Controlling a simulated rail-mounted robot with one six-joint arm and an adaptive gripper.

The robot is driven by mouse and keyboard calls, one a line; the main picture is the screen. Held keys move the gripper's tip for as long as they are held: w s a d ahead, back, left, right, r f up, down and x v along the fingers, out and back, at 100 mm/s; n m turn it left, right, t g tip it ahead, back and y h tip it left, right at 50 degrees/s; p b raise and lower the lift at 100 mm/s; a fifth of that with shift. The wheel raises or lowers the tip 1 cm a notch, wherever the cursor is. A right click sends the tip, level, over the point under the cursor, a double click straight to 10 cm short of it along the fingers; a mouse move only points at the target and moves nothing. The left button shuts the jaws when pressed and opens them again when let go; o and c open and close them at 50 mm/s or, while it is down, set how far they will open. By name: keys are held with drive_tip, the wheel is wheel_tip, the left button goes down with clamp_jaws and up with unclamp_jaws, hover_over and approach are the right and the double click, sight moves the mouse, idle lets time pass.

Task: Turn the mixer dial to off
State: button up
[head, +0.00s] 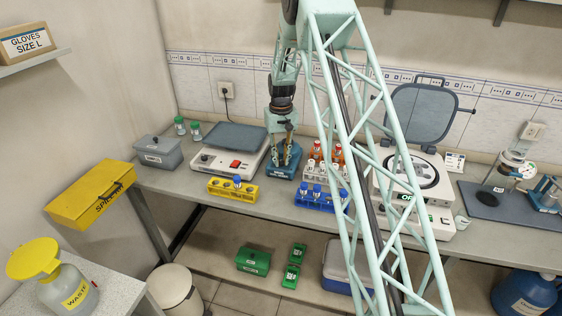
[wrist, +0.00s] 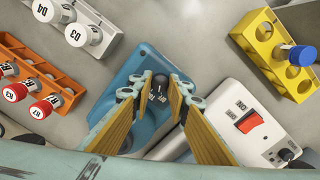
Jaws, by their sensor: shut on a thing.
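The mixer is a small blue unit (head: 276,172) on the bench, below my gripper (head: 286,163) in the head view. In the wrist view its blue body (wrist: 134,62) fills the middle of the picture. Its dark dial (wrist: 160,82) shows between the two fingertips of my gripper (wrist: 159,88), with small dark lettering beside it. My gripper points down and is shut on the dial, one finger on each side. The fingers hide part of the mixer's face, and the dial's exact setting is hard to read.
A white device with a red switch (wrist: 249,122) stands close beside the mixer. A yellow rack (head: 232,191) holds a blue-capped tube. An orange rack (wrist: 38,72) holds red-capped vials, and white-capped vials (wrist: 82,35) stand near it. A blue rack (head: 312,204) is at the front edge.

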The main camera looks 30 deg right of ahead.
sight(281, 161)
drive_tip(key=shift+n, duration=1.2)
drive_tip(key=o, duration=0.8)
drive_tip(key=shift+o, duration=0.2)
drive_tip(key=shift+r, duration=0.15)
wheel_tip(281, 161, up, 12)
idle(0.5)
